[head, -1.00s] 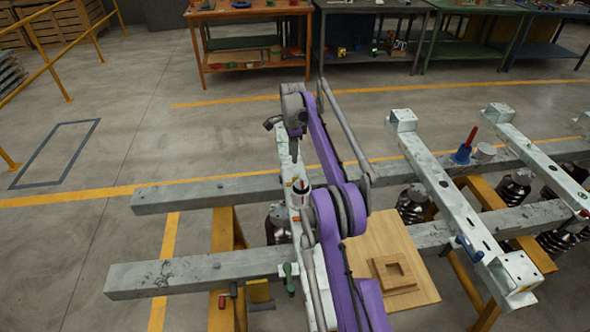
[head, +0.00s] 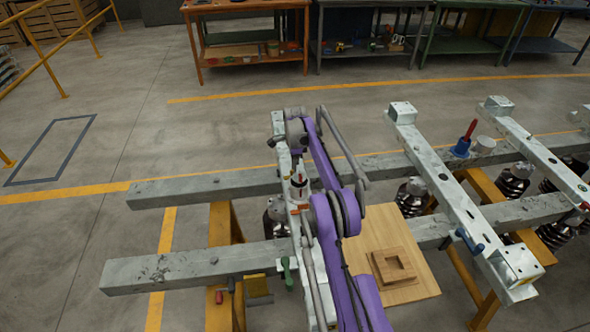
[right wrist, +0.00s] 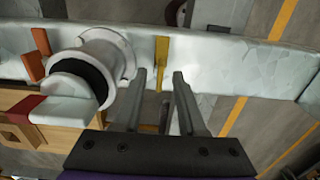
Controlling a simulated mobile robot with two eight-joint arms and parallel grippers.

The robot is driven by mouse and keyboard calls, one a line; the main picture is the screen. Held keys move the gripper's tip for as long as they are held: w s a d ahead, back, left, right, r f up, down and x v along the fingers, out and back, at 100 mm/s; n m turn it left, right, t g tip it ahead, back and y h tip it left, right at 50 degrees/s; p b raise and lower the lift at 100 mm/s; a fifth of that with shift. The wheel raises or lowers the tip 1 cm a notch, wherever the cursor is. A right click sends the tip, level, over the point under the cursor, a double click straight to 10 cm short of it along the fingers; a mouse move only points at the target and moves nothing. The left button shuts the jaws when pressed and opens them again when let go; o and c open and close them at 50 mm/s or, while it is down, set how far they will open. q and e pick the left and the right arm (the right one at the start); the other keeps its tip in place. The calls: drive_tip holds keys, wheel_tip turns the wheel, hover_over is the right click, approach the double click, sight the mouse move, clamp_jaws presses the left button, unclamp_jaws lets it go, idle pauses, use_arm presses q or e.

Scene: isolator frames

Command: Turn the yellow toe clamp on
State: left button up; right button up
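The yellow toe clamp (right wrist: 162,50) shows in the right wrist view as a narrow yellow bar standing out against a pale metal beam (right wrist: 225,55). My right gripper (right wrist: 159,74) is open, with its two dark fingers apart and nothing held. The yellow bar lines up with the gap between the fingertips; I cannot tell how deep it sits between them. In the head view my purple arm reaches over the pale cross beam and hides the gripper and much of that beam. I cannot make out the clamp there. My left gripper is not in view.
A white round fitting with a black band (right wrist: 105,60) sits close left of the fingers. An orange tab (right wrist: 40,42) and a dark red one (right wrist: 22,108) lie further left. A wooden board (head: 418,275) with a square block (head: 395,265) is right of my arm.

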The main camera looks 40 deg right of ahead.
drive_tip(key=shift+f, duration=0.15)
clamp_jaws()
drive_tip(key=shift+n, duration=0.5)
drive_tip(key=n, duration=0.3)
drive_tip(key=shift+p, duration=0.4)
drive_tip(key=n, duration=0.9)
drive_tip(key=shift+p, duration=0.4)
drive_tip(key=n, duration=0.4)
drive_tip(key=shift+n, duration=0.4)
